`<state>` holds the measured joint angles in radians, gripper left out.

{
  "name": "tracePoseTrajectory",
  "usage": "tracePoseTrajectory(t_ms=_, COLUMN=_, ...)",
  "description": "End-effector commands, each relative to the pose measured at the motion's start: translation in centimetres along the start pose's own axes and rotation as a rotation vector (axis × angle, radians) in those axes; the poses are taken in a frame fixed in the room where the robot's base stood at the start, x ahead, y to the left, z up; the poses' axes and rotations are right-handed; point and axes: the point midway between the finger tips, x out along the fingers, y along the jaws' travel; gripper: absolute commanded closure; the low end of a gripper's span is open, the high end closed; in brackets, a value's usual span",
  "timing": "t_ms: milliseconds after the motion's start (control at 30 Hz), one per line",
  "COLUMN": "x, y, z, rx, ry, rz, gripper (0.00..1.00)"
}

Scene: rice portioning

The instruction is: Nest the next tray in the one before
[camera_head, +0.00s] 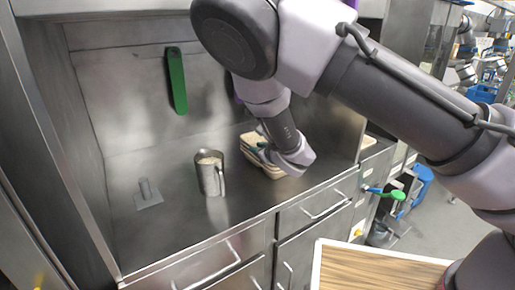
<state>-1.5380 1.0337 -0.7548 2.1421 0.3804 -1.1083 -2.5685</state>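A small stack of pale beige trays (269,170) sits on the steel counter right of the middle, partly hidden by my arm. My gripper (262,148) is at the left and upper side of this stack, with its dark fingers close to the upper tray's rim. The fingers are small and mostly covered by my wrist, so I cannot tell whether they grip a tray. I cannot tell how deeply the trays sit in one another.
A metal jug (210,177) filled with something pale, likely rice, stands left of the stack. A grey flat piece with an upright handle (147,195) lies farther left. A green scraper (176,82) hangs on the back wall. A wooden board (375,270) is in front.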

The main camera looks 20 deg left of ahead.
Motion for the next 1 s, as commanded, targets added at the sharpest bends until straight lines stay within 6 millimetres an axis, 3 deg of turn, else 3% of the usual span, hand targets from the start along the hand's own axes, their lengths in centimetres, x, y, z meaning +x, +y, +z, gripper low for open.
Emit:
tracePoseTrajectory(t_ms=433, x=-0.9, y=0.0, z=0.0, rx=0.0, ry=0.001, rz=0.0, gripper=0.61)
tracePoseTrajectory(t_ms=800, x=-7.9, y=0.0, z=0.0, rx=0.0, ry=0.001, rz=0.0, gripper=0.61)
tracePoseTrajectory(t_ms=1000, x=-10.3, y=0.0, z=0.0, rx=0.001, ry=0.0, rz=0.0, gripper=0.61)
